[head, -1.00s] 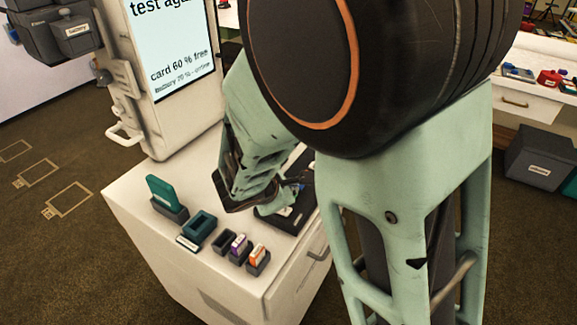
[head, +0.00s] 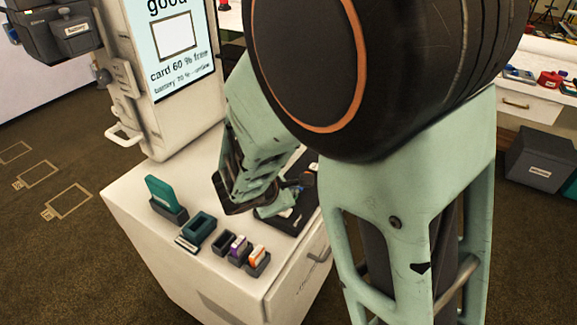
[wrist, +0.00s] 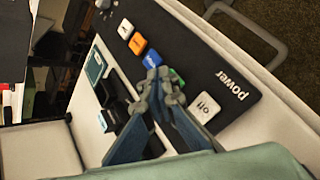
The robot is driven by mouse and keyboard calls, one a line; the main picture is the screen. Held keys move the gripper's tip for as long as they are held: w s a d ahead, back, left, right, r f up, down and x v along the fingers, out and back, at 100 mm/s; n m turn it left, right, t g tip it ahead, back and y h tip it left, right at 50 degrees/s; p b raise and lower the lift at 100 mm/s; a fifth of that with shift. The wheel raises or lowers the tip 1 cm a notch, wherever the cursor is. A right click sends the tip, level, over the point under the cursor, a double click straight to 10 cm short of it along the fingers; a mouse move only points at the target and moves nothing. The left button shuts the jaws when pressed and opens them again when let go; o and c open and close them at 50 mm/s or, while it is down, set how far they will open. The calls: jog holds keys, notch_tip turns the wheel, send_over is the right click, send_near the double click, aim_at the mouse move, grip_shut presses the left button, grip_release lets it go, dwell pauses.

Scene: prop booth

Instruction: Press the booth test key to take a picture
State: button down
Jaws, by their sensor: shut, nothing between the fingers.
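A black key panel (wrist: 200,55) lies on the white cabinet top, marked "power" at one end. It carries a white key (wrist: 126,28), an orange key (wrist: 138,44), a blue key (wrist: 151,59), a green key (wrist: 177,77) and a white key (wrist: 206,107) by "power". I cannot read which is the test key. My gripper (wrist: 162,86) is shut and empty, its tips over the blue and green keys and partly hiding the green one; contact is unclear. In the head view my gripper is largely hidden by my arm. The booth screen (head: 183,50) reads "good" above an empty frame.
On the cabinet top (head: 135,195) stand a teal card in a dark holder (head: 165,198), an open teal holder (head: 198,230) and small holders with purple and orange pieces (head: 240,248). The booth body (head: 150,120) rises behind. A grey bin (head: 540,158) stands at right.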

jog(key=shift+r+p, duration=0.45)
jog(key=shift+r, duration=0.3)
jog(key=shift+r, duration=0.1)
notch_tip(320, 180, up, 5)
jog(key=p, duration=0.4)
dwell(0.5)
